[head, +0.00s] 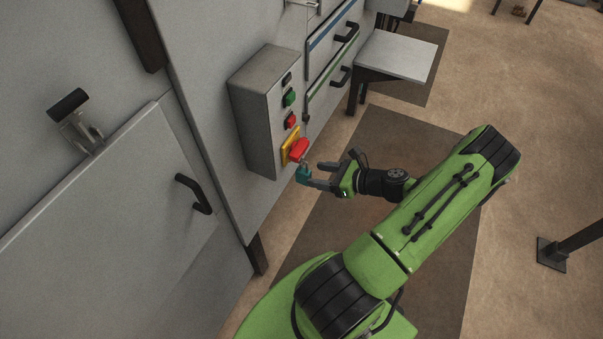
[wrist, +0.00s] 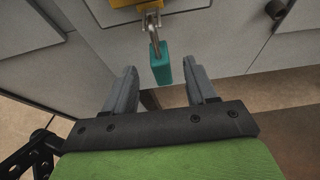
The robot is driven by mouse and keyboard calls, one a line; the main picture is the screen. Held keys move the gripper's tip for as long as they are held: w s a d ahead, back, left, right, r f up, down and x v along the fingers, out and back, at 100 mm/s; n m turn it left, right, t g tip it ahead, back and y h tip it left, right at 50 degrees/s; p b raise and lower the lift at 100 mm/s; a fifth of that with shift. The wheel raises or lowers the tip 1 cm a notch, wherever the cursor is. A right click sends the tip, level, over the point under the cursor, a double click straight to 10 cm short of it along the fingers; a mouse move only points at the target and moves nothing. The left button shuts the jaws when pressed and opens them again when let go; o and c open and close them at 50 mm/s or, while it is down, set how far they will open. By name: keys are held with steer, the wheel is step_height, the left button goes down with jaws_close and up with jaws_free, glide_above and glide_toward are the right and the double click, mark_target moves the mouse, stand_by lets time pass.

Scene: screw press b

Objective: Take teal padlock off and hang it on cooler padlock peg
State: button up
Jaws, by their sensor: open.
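The teal padlock (head: 304,174) hangs below the red rotary handle (head: 299,150) on a yellow plate of the grey control box. In the wrist view the padlock (wrist: 161,66) hangs by its metal shackle (wrist: 153,28) from the yellow part (wrist: 137,4). My gripper (head: 328,174) is open, just right of the padlock in the head view. In the wrist view my gripper's two fingers (wrist: 161,84) are spread, with the padlock ahead and roughly between the tips. I cannot tell whether a finger touches it. I cannot make out the cooler padlock peg.
The grey control box (head: 254,112) carries green and red buttons above the handle. A grey cabinet door with a black handle (head: 194,194) is at the left. A small grey shelf (head: 397,57) juts out at upper right. Dark mat (head: 385,130) covers the floor below my arm.

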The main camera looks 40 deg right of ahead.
mark_target(298, 172)
steer(key=b+x, duration=0.1)
steer(key=x, duration=0.7)
jaws_close()
steer(key=shift+s+r+p, duration=0.1)
steer(key=shift+r+p, duration=0.7)
steer(key=shift+r, duration=0.15)
